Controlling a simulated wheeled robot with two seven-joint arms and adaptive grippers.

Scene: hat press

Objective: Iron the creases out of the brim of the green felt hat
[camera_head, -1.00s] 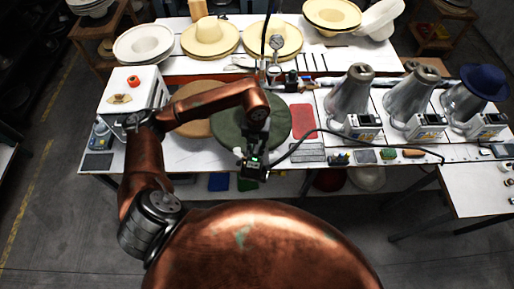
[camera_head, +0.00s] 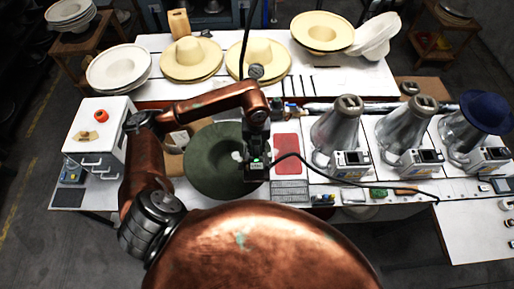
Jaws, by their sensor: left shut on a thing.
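The green felt hat (camera_head: 208,172) lies on the white bench in front of my body, its wide dark green brim facing up. A small pale patch shows on it beside my gripper. My left gripper (camera_head: 257,165) is over the right part of the brim, shut on a dark tool, apparently the iron, with a black cord leading off to the right. My gripper and wrist hide most of the tool, and I cannot tell whether it touches the felt. The right gripper is not in view.
A red mat (camera_head: 286,155) lies right of the hat. Metal cones (camera_head: 335,132) stand further right, one bearing a blue hat (camera_head: 485,110). A white box (camera_head: 100,130) with a red knob stands left. Cream hats (camera_head: 191,58) fill the back table. The black cord (camera_head: 340,181) crosses the front right.

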